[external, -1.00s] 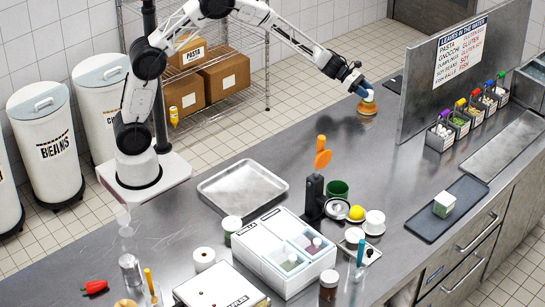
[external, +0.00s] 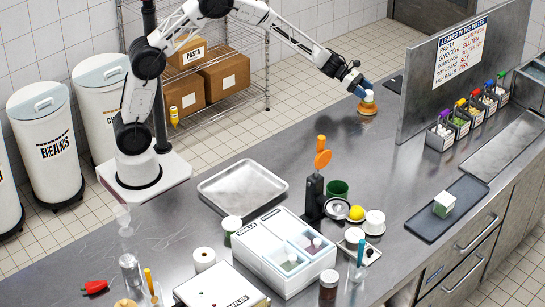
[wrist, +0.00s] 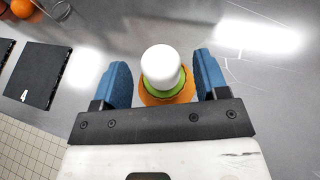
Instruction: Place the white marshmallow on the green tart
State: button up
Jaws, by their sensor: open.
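The white marshmallow (wrist: 160,64) stands on top of the green tart (wrist: 182,87), seen from above in the wrist view. The tart's green top sits over an orange-brown base. In the external view the marshmallow (external: 369,95) shows white on the tart (external: 367,108) near the far edge of the counter. My gripper (wrist: 163,70) is open, with its blue fingers to the left and right of the marshmallow and gaps on both sides. In the external view my gripper (external: 363,90) is close beside and above the marshmallow.
A grey upright panel (external: 440,80) with a lettered sign stands to the right of the tart. A dark flat slab (wrist: 35,75) lies at left in the wrist view, below orange round items (wrist: 22,8). The counter around the tart is mostly clear.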

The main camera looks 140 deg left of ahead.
jog(key=v, duration=1.1)
jog(key=shift+s, duration=0.2)
jog(key=shift+d+r, duration=0.1)
jog(key=shift+r, duration=0.05)
dwell(0.4)
